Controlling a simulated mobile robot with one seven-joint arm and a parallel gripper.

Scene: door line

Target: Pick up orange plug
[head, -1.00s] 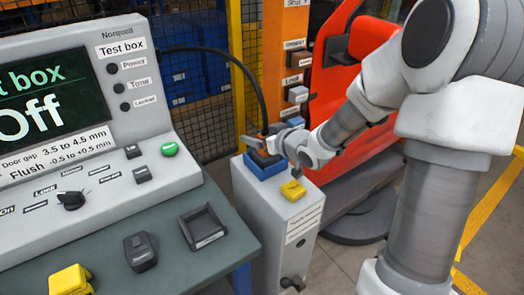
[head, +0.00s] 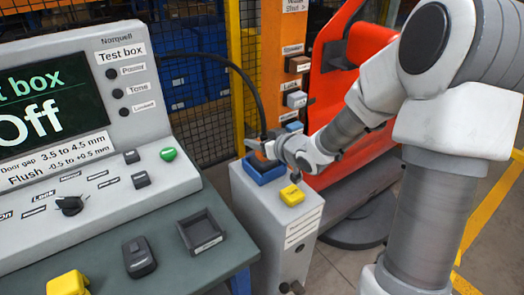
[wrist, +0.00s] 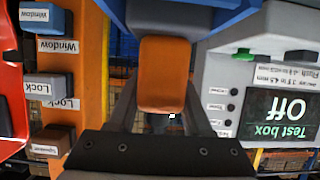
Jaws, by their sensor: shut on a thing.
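The orange plug (wrist: 163,75) fills the middle of the wrist view, between the two dark fingers of my gripper (wrist: 162,50). My gripper is shut on it. In the head view only a small orange patch of the plug (head: 262,156) shows beside my gripper (head: 268,152), at the blue holder (head: 264,175) on top of the grey pedestal. The black cable (head: 240,75) runs from behind the test box down to the plug. My gripper hides most of the plug, and I cannot tell whether it is clear of the holder.
A yellow block (head: 291,195) sits on the pedestal (head: 262,225) just in front of the holder. The test box (head: 85,110) stands left, its screen reading "Off". Labelled connectors (head: 297,98) line the orange post behind. A red door (head: 350,110) is close behind my arm.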

